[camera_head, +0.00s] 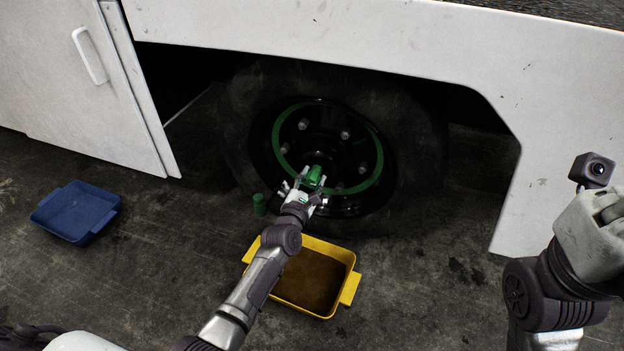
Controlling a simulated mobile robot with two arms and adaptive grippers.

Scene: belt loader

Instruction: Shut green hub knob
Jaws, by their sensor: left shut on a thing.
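The green hub knob (315,176) sits at the lower middle of the black wheel hub (325,147), inside a green ring. My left gripper (307,184) reaches up from below and is shut on the knob; its fingers hide part of it. The knob's exact turn angle is too small to tell. My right gripper (608,208) is at the right edge, away from the wheel, cut off by the frame; its fingers do not show clearly.
A yellow tray (350,290) with brown contents lies on the floor below the wheel, partly behind my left arm. An empty blue tray (76,212) lies at left. White body panels (420,40) overhang the wheel.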

